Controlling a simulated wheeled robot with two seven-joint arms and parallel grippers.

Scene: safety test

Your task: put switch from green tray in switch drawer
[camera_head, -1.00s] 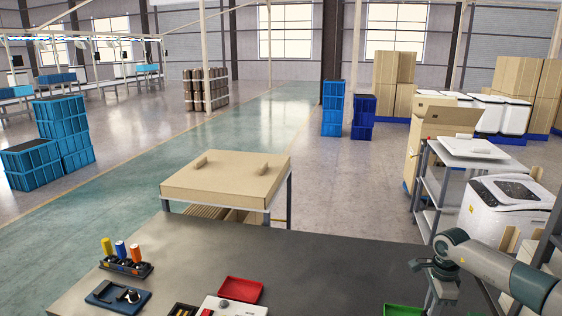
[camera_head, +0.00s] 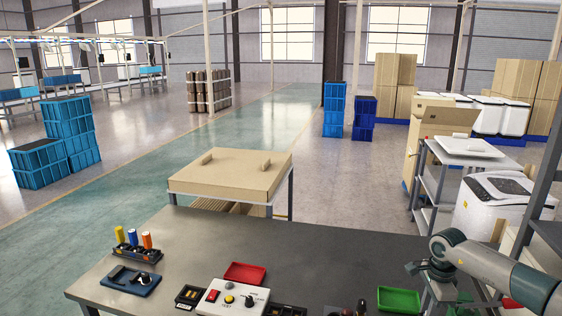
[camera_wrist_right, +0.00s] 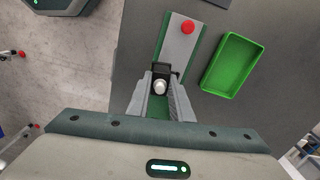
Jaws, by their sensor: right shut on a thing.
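In the right wrist view my right gripper (camera_wrist_right: 161,98) is shut on a small black switch (camera_wrist_right: 160,72) with a round pale knob. The green tray (camera_wrist_right: 206,89) lies just right of the gripper in that view and looks empty. In the head view the green tray (camera_head: 380,303) sits at the table's right side, and my right arm reaches in from the right beside it. The fingertips are not clear in the head view. My left gripper is not in view. I cannot pick out a switch drawer with certainty.
A grey-green plate with a red button (camera_wrist_right: 188,27) lies beyond the held switch. On the table stand a red tray (camera_head: 245,274), a white control box (camera_head: 228,310), a small black bin (camera_head: 188,296), a blue fixture (camera_head: 130,281) and a coloured-cylinder rack (camera_head: 138,252). The table's middle is clear.

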